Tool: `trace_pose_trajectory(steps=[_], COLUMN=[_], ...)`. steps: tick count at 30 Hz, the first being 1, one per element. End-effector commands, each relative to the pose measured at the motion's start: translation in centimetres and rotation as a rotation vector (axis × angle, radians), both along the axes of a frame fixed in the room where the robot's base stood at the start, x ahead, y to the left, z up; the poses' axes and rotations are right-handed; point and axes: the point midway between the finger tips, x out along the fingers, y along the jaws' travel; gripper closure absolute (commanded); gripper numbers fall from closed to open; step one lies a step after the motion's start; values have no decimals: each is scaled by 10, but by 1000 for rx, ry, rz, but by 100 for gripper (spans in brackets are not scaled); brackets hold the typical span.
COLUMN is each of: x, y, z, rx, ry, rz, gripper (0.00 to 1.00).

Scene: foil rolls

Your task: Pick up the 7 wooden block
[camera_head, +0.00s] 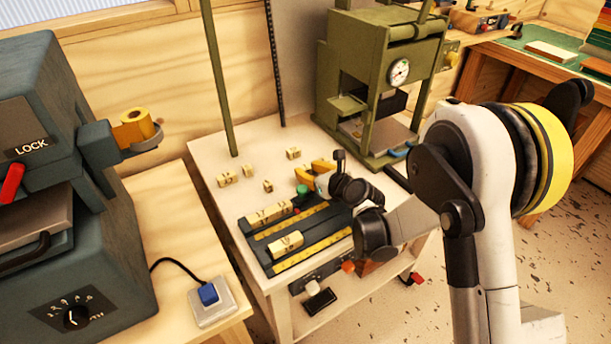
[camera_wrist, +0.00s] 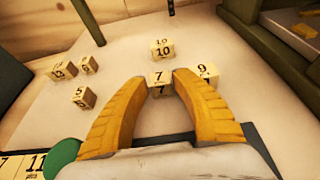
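The 7 wooden block (camera_wrist: 161,88) is a small pale cube with a dark 7 on its top and front faces. In the wrist view it sits on the pale tabletop, between and slightly beyond the tips of my gripper's yellow fingers (camera_wrist: 160,77). The fingers stand apart on either side of it; I see no clear grip, and contact at its edges cannot be told. In the head view my gripper (camera_head: 313,173) is low over the table, and I cannot make out the 7 block there.
The 10 block (camera_wrist: 162,50) stands just behind, and the 9 block (camera_wrist: 207,72) is close right, partly behind the right finger. The 5 block (camera_wrist: 84,97) and others lie left. A dark rack (camera_head: 262,236) holds blocks in front. A green press (camera_head: 380,80) stands behind right.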

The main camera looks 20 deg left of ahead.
Motion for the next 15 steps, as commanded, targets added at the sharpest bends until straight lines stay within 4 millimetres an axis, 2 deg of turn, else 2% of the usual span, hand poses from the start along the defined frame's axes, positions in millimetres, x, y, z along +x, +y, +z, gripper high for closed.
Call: trace_pose_trajectory(steps=[8,10,15], x=[3,3,3], y=[3,3,3], z=[0,-1,-1], rx=[0,0,-1], ry=[0,0,-1], rz=[0,0,0], gripper=[68,87,90])
